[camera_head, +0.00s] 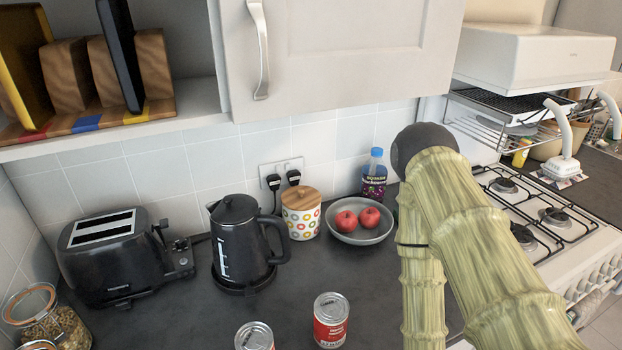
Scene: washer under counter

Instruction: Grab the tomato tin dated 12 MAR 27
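Two tins stand upright on the dark counter at the bottom of the head view. The right tin (331,321) has a red and white label and a bare metal top. The left tin (254,337) is cut off by the bottom edge, so mostly its metal top shows. Any date on either tin is too small to read. I cannot tell which is dated 12 MAR 27. My arm, in a pale green ribbed cover, bends at the right and runs down out of the picture. My gripper is not in view.
A toaster (115,253), black kettle (238,240), spotted canister (300,215) and bowl (362,233) of two red fruits stand along the wall. A glass jar (48,320) is at lower left. A wall cupboard (345,45) hangs above; a hob (535,215) is right.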

